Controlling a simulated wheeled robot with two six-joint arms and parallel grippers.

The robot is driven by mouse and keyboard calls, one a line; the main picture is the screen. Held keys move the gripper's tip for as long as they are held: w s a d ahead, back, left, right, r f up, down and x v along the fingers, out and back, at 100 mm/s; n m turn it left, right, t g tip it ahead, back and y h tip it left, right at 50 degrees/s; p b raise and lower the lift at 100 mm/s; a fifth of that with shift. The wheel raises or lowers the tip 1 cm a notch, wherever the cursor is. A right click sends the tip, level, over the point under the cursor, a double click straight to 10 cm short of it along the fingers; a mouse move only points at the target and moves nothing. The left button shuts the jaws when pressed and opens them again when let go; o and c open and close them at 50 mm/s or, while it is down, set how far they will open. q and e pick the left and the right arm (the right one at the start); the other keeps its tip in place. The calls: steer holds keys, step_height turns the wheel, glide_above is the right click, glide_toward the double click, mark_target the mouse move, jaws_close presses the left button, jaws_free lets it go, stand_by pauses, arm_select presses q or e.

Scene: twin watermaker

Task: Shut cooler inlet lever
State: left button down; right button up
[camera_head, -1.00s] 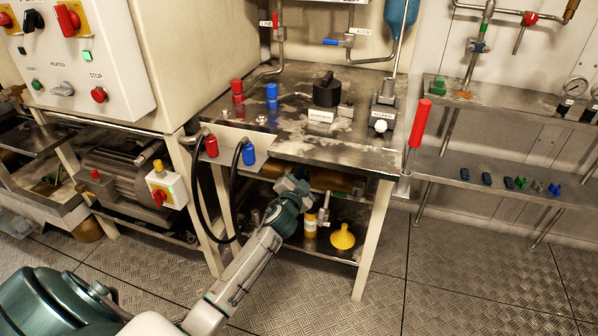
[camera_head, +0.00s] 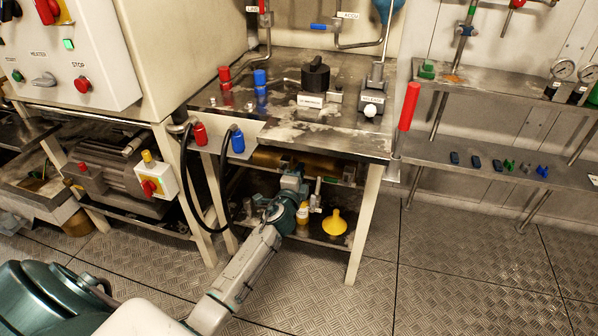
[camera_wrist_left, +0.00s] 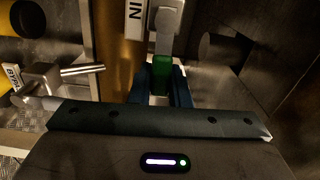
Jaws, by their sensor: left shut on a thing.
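The cooler inlet lever (camera_wrist_left: 164,35) shows in the left wrist view as a grey metal handle with a green grip (camera_wrist_left: 162,75), beside a white label (camera_wrist_left: 135,22) reading "IN". My left gripper (camera_wrist_left: 162,92) is shut on the green grip, one dark blue finger on each side. The brass cooler body (camera_wrist_left: 120,50) runs just left of the lever. In the head view my left gripper (camera_head: 292,180) is under the bench at the brass cylinder (camera_head: 268,158); the lever is hard to make out there. My right gripper is not in view.
A second metal lever (camera_wrist_left: 82,70) labelled "BYP" sticks out at the left of the wrist view. On the lower shelf stand a yellow funnel (camera_head: 334,222) and a yellow container (camera_head: 303,214). A black hose (camera_head: 186,190) and a bench leg (camera_head: 364,222) flank the arm.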

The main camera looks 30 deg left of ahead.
arm_select(q)
steer(key=shift+f, duration=0.15)
steer(key=shift+m, duration=0.3)
steer(key=c, duration=1.4)
jaws_free()
steer(key=shift+o, duration=0.2)
steer(key=v, duration=1)
steer(key=shift+s+d, duration=0.2)
steer(key=shift+s, duration=0.15)
